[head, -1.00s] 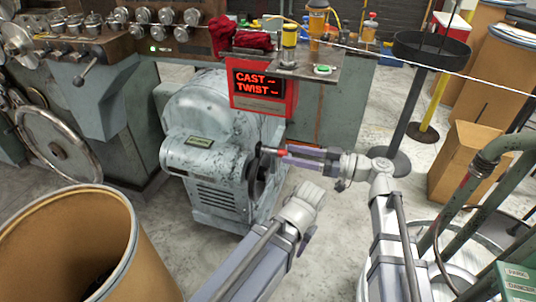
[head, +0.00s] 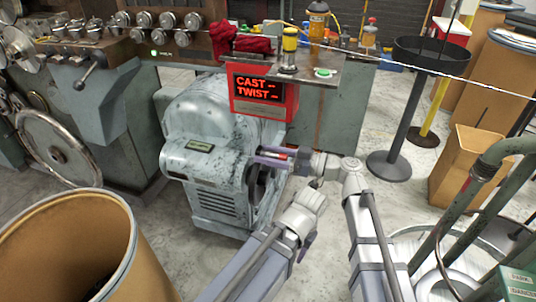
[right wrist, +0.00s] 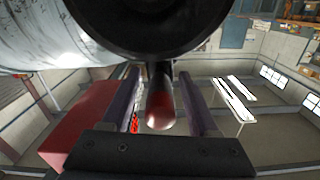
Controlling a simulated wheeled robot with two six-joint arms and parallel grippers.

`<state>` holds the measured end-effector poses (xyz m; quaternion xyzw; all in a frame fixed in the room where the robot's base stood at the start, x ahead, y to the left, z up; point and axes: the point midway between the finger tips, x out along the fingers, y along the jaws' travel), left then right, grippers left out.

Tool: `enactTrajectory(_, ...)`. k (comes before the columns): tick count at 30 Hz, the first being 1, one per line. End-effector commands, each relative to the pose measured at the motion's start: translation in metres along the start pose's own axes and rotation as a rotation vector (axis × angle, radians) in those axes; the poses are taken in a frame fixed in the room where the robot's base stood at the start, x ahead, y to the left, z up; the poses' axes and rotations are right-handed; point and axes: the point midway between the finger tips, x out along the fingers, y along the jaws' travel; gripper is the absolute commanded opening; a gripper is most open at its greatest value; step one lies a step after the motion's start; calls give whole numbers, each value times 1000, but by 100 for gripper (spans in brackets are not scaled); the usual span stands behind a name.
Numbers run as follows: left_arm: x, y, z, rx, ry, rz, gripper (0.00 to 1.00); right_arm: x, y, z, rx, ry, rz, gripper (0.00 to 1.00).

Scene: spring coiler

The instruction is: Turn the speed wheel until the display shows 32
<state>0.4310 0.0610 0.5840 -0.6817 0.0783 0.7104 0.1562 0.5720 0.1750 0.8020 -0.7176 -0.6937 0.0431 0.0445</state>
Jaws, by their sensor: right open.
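The speed wheel (head: 257,183) is a dark handwheel on the right side of the grey machine, with a red-tipped handle (head: 281,156) sticking out. In the right wrist view the wheel (right wrist: 160,22) fills the top, and the handle (right wrist: 160,108) points between my fingers. My right gripper (head: 268,154) is open, with one finger on each side of the handle; gaps show on both sides. The red display (head: 262,92) reads "CAST --" and "TWIST --" with no clear number.
A brown drum (head: 68,250) stands at the front left. A bench (head: 312,72) with bottles lies behind the display. A black round stand (head: 432,54) and a cardboard box (head: 468,165) are at the right. A thin wire crosses the upper right.

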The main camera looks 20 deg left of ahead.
Motion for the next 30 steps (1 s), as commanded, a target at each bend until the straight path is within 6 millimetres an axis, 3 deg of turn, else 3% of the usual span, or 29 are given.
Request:
enactTrajectory(8,0,0,0,0,0,0,50,1,0,0,0,0,0,60)
enactTrajectory(24,0,0,0,0,0,0,50,1,0,0,0,0,0,0)
enactTrajectory(30,0,0,0,0,0,0,50,1,0,0,0,0,0,0)
